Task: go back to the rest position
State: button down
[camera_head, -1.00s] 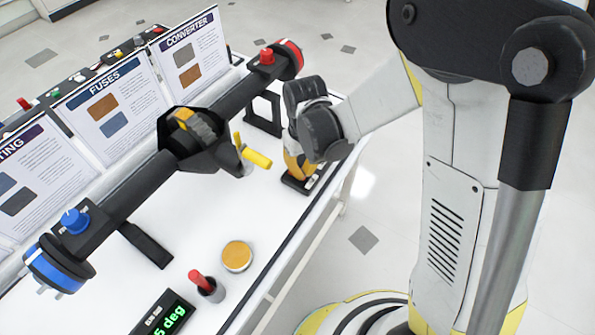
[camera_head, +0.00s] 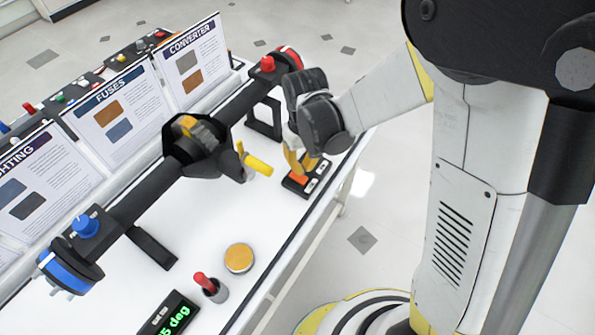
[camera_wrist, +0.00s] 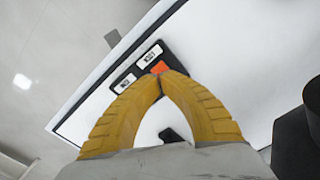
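My gripper (camera_head: 299,166) has yellow fingers and hangs over the right end of the white table. In the wrist view its fingers (camera_wrist: 166,74) curve together and their tips meet, with nothing seen held. Below the tips is a small black box (camera_head: 310,187) with an orange button and white labels. The box also shows in the wrist view (camera_wrist: 128,80); the fingertips overlap part of the orange button (camera_wrist: 156,67) there. The head view shows the button just under the fingers, and the gripper looks a little above it.
A black chassis bar (camera_head: 139,201) with a blue end (camera_head: 68,272) and a red end (camera_head: 290,58) lies left of my gripper. A yellow handle (camera_head: 256,164) sticks out toward it. A gold disc (camera_head: 239,258), a red-topped holder (camera_head: 213,287) and a green display (camera_head: 174,318) stand nearer.

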jog(key=shift+r+p, duration=0.6)
jog(key=shift+r, duration=0.55)
jog(key=shift+r, duration=0.1)
jog(key=s+d+r+m+t, duration=0.2)
jog(key=s+d+r, duration=0.3)
jog(key=r, duration=0.4)
jog(key=s+d+r+m+t, duration=0.2)
jog(key=s+d+r+t, duration=0.3)
jog(key=d+r, duration=0.3)
jog(key=shift+s+d+r, duration=0.25)
jog(key=shift+s+r, duration=0.2)
jog(key=shift+r, duration=0.05)
